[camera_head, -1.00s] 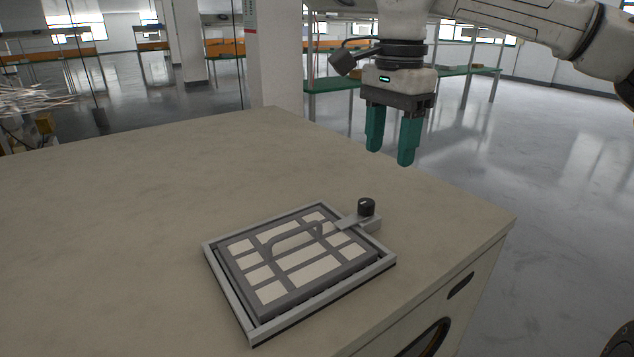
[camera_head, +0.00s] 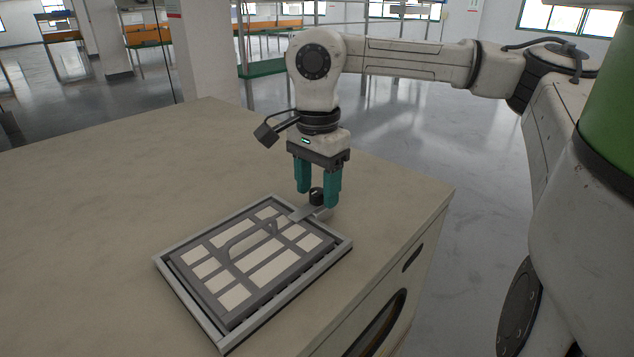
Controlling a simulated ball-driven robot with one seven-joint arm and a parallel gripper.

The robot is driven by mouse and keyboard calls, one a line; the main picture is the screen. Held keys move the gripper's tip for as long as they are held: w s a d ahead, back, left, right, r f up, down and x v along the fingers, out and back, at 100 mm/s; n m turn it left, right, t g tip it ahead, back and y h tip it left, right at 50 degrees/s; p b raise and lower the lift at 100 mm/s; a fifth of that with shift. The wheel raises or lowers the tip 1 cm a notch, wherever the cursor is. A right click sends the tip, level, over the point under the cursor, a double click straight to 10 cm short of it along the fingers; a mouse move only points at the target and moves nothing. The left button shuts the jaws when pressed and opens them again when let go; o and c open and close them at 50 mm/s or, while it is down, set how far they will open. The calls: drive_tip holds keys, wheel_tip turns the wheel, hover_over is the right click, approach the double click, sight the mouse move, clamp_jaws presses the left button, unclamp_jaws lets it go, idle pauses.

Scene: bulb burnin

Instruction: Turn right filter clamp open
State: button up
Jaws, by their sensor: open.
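The right filter clamp has a black knob (camera_head: 316,196) on a grey arm (camera_head: 303,213), at the far right corner of the filter frame. The clamp arm reaches over the frame's edge onto the filter (camera_head: 246,262), a grey grid with pale panels and a raised handle. My gripper (camera_head: 317,197) points down with two green fingers apart, one on each side of the knob in the picture. Whether the fingers touch the knob cannot be told.
The grey frame (camera_head: 187,309) lies on a beige bench top (camera_head: 95,215). The bench's right edge is close beyond the clamp. The bench top to the left is clear. Shelving (camera_head: 262,68) stands in the background.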

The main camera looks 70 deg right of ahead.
drive_tip(key=shift+f, duration=0.2)
drive_tip(key=c, duration=1.1)
